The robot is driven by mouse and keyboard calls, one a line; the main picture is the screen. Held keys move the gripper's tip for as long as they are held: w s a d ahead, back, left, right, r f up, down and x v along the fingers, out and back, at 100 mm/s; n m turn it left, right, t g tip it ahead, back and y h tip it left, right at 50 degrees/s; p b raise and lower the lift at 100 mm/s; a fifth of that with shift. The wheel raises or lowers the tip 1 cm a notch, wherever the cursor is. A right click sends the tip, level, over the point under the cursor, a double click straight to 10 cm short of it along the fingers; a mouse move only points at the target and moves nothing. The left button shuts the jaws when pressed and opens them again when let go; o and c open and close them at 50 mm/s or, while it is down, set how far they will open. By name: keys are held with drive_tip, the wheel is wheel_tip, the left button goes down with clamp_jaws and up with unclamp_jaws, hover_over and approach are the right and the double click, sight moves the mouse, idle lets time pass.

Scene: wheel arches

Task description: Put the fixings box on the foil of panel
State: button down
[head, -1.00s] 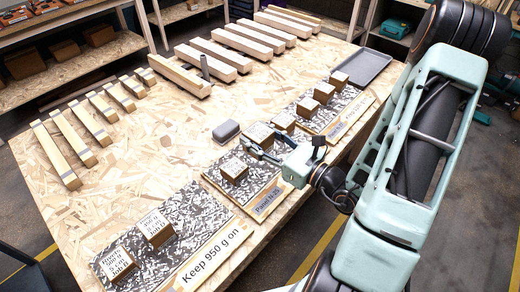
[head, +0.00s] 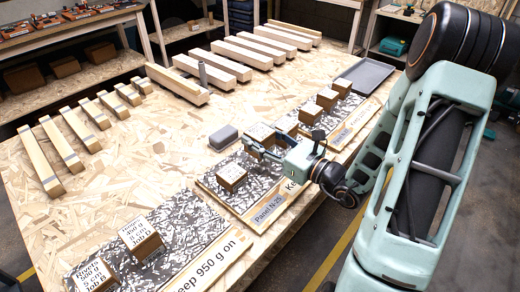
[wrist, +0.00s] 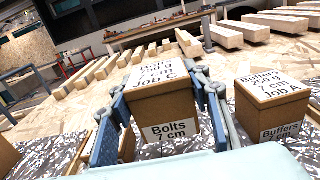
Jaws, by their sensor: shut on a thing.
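My gripper (head: 264,150) is shut on a brown box with a white label on top, the Bolts box (head: 261,132). In the wrist view the Bolts box (wrist: 162,105) sits between my two fingers and reads "Bolts 7 cm Job C". In the head view it is over the far part of the panel marked N-25; the gap below it is hard to judge. The foil of Panel N-25 (head: 257,186) is speckled black and white and carries one brown box (head: 232,177). The panel's label (head: 269,209) is on its near edge.
The left foil panel (head: 190,230), labelled "Keep 950 g on", carries two labelled boxes (head: 141,236). A right panel holds several boxes (head: 327,99). A "Buffers" box (wrist: 275,108) stands right of mine in the wrist view. A grey block (head: 223,137) and grey tray (head: 363,74) lie nearby.

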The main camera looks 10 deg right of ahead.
drive_tip(key=shift+w+d+f, duration=0.15)
drive_tip(key=shift+w+f, duration=0.5)
drive_tip(key=shift+f, duration=0.05)
drive_tip(key=shift+w+d+f+b, duration=0.15)
drive_tip(key=shift+f+b, duration=0.15)
drive_tip(key=shift+f, duration=0.6)
drive_tip(key=shift+w+a+f+b, duration=0.1)
drive_tip(key=shift+f+b, duration=0.15)
drive_tip(key=shift+f, duration=0.6)
drive_tip(key=shift+f, duration=0.2)
drive_tip(key=c, duration=1)
unclamp_jaws()
drive_tip(key=shift+c, duration=0.2)
drive_tip(key=shift+r, duration=0.2)
drive_tip(key=v, duration=1.2)
drive_tip(key=shift+s+p, duration=0.1)
drive_tip(key=shift+p, duration=0.2)
